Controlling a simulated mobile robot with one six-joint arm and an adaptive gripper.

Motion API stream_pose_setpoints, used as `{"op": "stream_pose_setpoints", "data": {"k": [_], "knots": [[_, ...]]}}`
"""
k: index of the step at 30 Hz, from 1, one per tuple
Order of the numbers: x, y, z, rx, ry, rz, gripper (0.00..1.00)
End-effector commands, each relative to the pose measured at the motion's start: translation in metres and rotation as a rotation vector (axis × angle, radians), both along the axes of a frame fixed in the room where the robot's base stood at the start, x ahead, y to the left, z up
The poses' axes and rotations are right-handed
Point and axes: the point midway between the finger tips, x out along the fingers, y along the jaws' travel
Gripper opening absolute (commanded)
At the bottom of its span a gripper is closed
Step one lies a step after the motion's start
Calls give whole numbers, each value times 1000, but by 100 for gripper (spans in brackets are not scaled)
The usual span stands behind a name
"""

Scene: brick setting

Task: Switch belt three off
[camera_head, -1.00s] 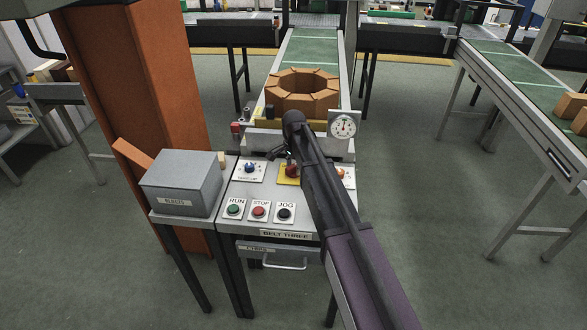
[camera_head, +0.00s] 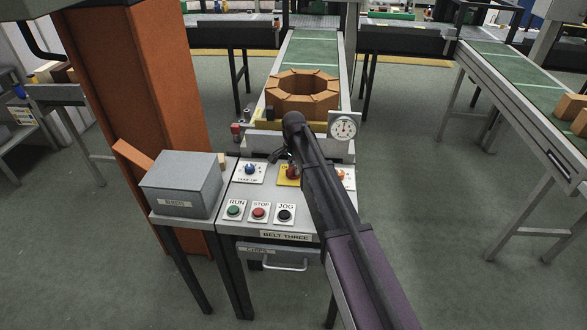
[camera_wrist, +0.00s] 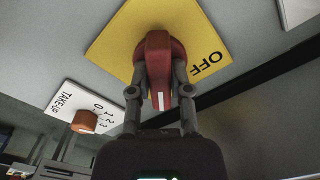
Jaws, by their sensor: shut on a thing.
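The belt three panel (camera_head: 224,196) carries a yellow plate (camera_head: 283,180) with a red rotary switch (camera_head: 293,172), partly hidden behind my arm. In the wrist view the yellow plate (camera_wrist: 112,48) bears the word OFF to the right of the red switch handle (camera_wrist: 158,48). My gripper (camera_wrist: 160,78) is shut on this handle, with a finger on each side. A white mark on the handle points toward the bottom of the wrist picture, not at the word OFF. In the head view my gripper (camera_head: 288,161) is mostly hidden by my dark arm.
RUN (camera_head: 234,210), STOP (camera_head: 259,211) and JOG (camera_head: 285,214) buttons sit in front. A blue knob (camera_head: 250,169) is left of the switch, an orange knob (camera_head: 341,173) right. A grey box (camera_head: 180,185) stands left. A brick ring (camera_head: 303,90) lies on the belt behind.

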Motion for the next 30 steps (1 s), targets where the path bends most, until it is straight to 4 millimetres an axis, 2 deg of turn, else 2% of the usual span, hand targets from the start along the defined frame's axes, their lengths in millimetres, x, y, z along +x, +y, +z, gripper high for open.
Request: {"op": "stream_pose_setpoints", "data": {"k": [8,30], "knots": [[0,0,0,1,1,196,0],[-1,0,0,0,1,893,0]]}}
